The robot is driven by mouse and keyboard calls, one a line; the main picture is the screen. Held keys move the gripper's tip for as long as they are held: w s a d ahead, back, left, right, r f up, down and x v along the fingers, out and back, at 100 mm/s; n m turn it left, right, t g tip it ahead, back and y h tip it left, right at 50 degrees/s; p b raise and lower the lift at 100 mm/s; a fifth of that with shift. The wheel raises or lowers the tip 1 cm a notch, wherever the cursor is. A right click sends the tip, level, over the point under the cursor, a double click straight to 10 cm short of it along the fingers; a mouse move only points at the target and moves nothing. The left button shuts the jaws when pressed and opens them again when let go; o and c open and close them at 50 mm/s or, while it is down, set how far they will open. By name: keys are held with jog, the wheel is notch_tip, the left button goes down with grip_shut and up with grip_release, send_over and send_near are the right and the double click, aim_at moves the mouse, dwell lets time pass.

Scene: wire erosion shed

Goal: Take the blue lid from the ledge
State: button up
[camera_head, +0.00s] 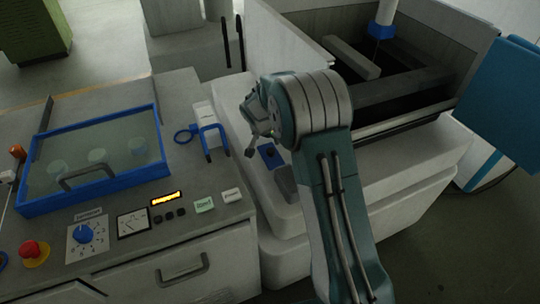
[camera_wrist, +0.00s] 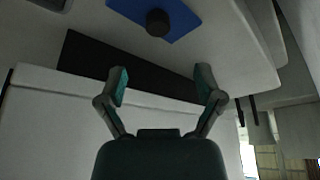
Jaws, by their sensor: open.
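The blue lid (camera_head: 265,150) lies on the pale ledge (camera_head: 236,118), partly hidden by my gripper. In the wrist view the blue lid (camera_wrist: 185,15) shows at the top edge as a flat blue plate, cut off by the frame, with a round dark knob (camera_wrist: 157,22) on it. My gripper (camera_head: 255,140) is above the ledge, close to the lid in the head view. In the wrist view my gripper (camera_wrist: 160,80) has its two fingers spread wide, with nothing between them. The lid is beyond the fingertips and apart from them.
A grey block (camera_head: 286,184) sits on the ledge beside the lid. Behind my arm is an open machine tank (camera_head: 410,90).

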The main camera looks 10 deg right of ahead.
aim_at(270, 150)
jog(key=x, duration=0.4)
jog(key=shift+f, duration=0.65)
jog(key=x, duration=0.3)
jog(key=shift+d+f, duration=0.1)
jog(key=shift+f, duration=0.3)
jog(key=shift+w+d+f, duration=0.15)
jog(key=shift+d+f, duration=0.05)
jog(key=shift+a, duration=0.1)
grip_shut()
